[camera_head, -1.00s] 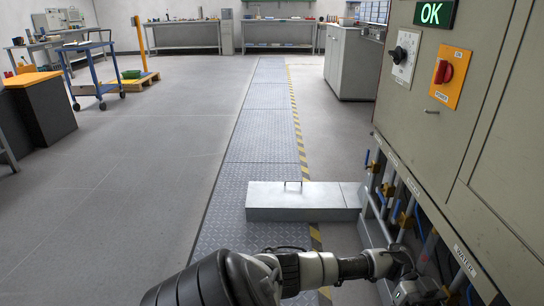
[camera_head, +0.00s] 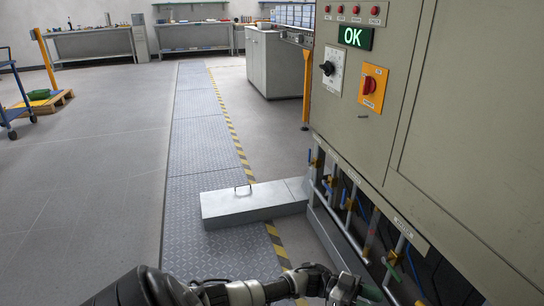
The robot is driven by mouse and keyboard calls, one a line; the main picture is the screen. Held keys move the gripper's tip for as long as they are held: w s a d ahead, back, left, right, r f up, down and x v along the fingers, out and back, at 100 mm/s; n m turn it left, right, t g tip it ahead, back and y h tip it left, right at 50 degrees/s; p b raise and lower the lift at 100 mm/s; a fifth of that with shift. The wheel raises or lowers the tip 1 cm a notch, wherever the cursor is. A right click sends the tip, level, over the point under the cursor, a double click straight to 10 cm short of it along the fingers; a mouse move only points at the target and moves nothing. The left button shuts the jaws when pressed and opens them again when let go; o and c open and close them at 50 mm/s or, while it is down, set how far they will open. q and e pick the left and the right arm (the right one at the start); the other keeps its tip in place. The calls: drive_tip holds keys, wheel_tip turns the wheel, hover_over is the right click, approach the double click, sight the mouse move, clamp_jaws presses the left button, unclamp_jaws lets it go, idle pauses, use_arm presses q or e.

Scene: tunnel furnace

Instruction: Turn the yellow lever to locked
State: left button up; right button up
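I cannot make out a yellow lever for certain. Small brass-yellow fittings (camera_head: 393,257) show among the pipes under the furnace cabinet (camera_head: 380,150), but they are too small to read as a lever. One arm of mine comes in from the lower left, and its gripper (camera_head: 345,288) is at the bottom edge, close to the pipes at the cabinet's foot. Its fingers are too dark and partly cut off to tell open from shut, and contact with the pipes cannot be told. My other gripper is not in view.
The cabinet front carries a lit OK display (camera_head: 355,37), a black knob on a white plate (camera_head: 328,68) and a red knob on an orange plate (camera_head: 369,86). A low metal box (camera_head: 250,203) lies on the floor left of the cabinet. Open floor (camera_head: 90,180) extends left.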

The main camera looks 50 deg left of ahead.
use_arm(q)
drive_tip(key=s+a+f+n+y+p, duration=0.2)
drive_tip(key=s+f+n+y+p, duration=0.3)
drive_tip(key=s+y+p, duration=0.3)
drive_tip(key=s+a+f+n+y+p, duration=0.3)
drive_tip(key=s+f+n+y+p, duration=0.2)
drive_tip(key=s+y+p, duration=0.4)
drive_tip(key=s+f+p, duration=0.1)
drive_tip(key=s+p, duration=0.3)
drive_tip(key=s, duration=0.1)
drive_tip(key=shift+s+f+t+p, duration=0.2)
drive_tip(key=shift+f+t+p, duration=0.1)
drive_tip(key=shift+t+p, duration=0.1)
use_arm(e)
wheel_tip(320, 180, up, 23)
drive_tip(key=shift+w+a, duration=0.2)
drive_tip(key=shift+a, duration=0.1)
